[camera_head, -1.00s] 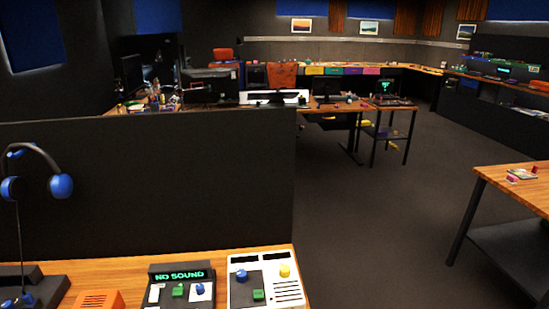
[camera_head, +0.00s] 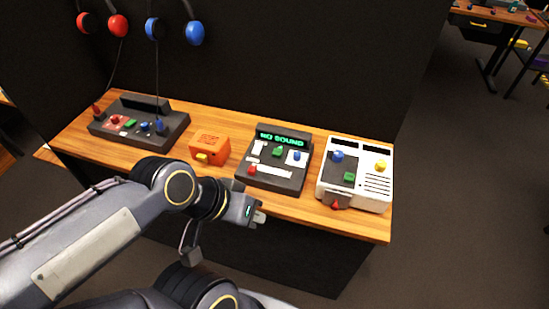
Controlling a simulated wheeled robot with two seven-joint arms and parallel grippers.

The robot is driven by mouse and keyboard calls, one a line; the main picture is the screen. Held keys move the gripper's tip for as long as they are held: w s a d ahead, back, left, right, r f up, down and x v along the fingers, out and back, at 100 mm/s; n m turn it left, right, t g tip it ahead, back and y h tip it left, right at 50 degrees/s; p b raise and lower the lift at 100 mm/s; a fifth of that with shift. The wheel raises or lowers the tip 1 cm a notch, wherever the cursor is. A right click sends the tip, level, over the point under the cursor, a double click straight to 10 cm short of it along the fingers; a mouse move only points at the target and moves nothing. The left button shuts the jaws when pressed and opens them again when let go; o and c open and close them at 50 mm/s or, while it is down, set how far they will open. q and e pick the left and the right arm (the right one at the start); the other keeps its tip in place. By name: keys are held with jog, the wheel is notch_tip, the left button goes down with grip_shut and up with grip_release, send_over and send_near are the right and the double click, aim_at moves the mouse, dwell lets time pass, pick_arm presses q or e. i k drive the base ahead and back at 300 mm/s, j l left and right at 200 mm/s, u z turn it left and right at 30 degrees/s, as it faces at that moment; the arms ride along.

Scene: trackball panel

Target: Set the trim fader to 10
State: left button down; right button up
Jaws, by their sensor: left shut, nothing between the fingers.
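The black panel (camera_head: 262,182) with a lit "NO SOUND" display (camera_head: 282,138) stands on the wooden desk. It carries a green knob (camera_head: 278,152), a blue knob (camera_head: 296,155) and a red knob (camera_head: 253,169) by pale slots. The white panel (camera_head: 373,192) to its right has a blue knob (camera_head: 337,156), a yellow knob (camera_head: 381,166), a green cap (camera_head: 349,176) and a red piece (camera_head: 336,204). I cannot read which control is the trim fader. My left gripper (camera_head: 260,218) is shut and empty by the desk's front edge, before the black panel. I cannot make out my right gripper.
An orange box (camera_head: 209,149) with a yellow button stands left of the black panel. A dark console (camera_head: 140,128) with several knobs is farther left. Red headphones (camera_head: 118,26) and blue headphones (camera_head: 194,33) hang at the dark partition (camera_head: 300,60) behind. Open floor lies to the right.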

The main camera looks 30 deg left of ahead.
aim_at(252, 169)
jog(key=u, duration=1.3)
